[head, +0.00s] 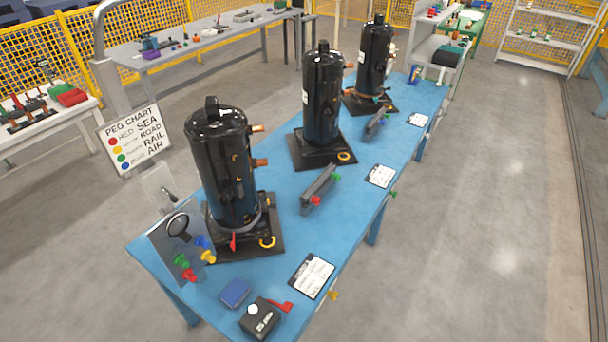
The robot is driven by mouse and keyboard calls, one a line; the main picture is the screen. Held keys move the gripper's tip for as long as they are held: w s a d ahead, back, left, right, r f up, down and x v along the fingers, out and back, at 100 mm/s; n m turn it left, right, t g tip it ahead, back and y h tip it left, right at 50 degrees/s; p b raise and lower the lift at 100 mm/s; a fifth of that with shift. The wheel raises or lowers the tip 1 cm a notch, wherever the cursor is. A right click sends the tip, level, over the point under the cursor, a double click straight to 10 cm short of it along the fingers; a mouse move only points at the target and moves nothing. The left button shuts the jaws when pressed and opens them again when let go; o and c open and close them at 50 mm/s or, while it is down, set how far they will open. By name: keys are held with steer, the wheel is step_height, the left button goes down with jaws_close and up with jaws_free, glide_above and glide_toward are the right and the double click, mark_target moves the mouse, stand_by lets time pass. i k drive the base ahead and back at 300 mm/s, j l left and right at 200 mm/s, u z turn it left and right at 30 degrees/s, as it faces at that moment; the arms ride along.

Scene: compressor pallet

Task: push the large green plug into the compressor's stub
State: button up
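Three black compressors stand upright in a row on a blue table; the nearest compressor (222,165) is at the left, with the middle compressor (322,100) and the far compressor (374,60) behind it. The nearest one has an upper copper stub (257,128) and a lower copper stub (261,162) on its right side. A green plug (181,260) sits on a tilted grey rack at the table's near left, beside red, blue and yellow plugs. Another green plug (335,177) is on a grey holder mid-table. I cannot tell which is the large one. My gripper is not in view.
A peg chart sign (134,138) stands left of the blue table (285,238). A blue box (235,293), a black device (260,318) and a white card (312,276) lie at the near end. The floor to the right is clear.

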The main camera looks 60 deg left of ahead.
mark_target(333, 176)
steer(key=i+u, duration=0.25)
steer(key=u, duration=0.2)
steer(key=i+u, duration=0.25)
steer(key=u, duration=0.2)
steer(key=i+u, duration=0.25)
steer(key=u, duration=0.2)
steer(key=i+l+u, duration=0.2)
steer(key=u, duration=0.25)
steer(key=i+l+u, duration=0.15)
steer(key=u, duration=0.25)
steer(key=i+l+u, duration=0.35)
steer(key=l+u, duration=0.15)
steer(key=i+l+u, duration=0.25)
steer(key=l+u, duration=0.25)
steer(key=l, duration=0.2)
steer(key=l+u, duration=0.2)
steer(key=l, duration=0.15)
steer(key=i, duration=0.05)
